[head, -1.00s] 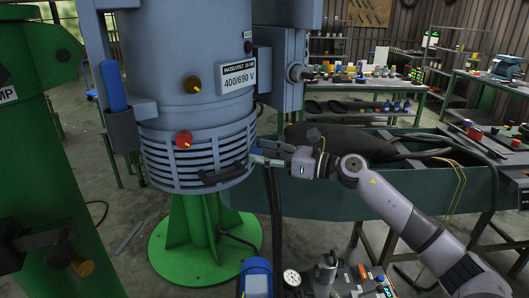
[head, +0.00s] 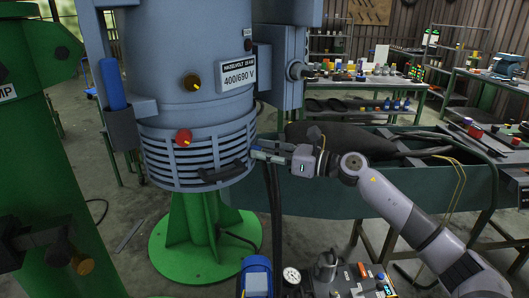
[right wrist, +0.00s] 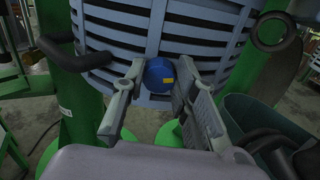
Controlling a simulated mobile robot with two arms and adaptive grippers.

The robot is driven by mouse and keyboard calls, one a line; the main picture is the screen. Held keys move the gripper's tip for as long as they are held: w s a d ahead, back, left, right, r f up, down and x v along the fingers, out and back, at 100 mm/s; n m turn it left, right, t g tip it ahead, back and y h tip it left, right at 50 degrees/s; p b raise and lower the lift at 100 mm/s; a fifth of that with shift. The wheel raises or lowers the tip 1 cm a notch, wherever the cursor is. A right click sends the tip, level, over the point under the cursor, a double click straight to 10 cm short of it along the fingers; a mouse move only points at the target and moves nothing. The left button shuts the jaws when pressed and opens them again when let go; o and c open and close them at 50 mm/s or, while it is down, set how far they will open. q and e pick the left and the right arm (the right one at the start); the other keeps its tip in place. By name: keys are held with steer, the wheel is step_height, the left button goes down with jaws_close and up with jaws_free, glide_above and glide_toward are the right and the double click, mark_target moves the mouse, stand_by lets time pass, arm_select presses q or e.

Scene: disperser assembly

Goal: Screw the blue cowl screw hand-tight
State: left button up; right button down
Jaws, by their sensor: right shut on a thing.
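The blue cowl screw (right wrist: 158,75) is a round blue knob with a small yellow mark. It sits at the lower slatted cowl (right wrist: 172,38) of the large grey-blue motor (head: 190,60). My right gripper (right wrist: 157,80) has one finger on each side of the knob and is shut on it. In the head view my right gripper (head: 262,155) reaches in from the right to the cowl's right edge. The fingers mostly hide the knob there. The screw's shank and thread are hidden. My left gripper is not in view.
A black handle (head: 222,174) sticks out of the cowl, left of my right gripper. The motor stands on a green pedestal (head: 200,235). A dark green trough (head: 335,190) stands behind my right arm. A pressure gauge (head: 291,276) and other gear are at the bottom.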

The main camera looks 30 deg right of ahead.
steer(key=shift+d+f+m+p, duration=0.1)
steer(key=shift+f+m+p, duration=0.1)
steer(key=shift+m+p, duration=4.1)
steer(key=shift+f+m+p, duration=0.15)
steer(key=shift+m+p, duration=1.7)
steer(key=shift+m, duration=4.75)
steer(key=c, duration=1.3)
jaws_free()
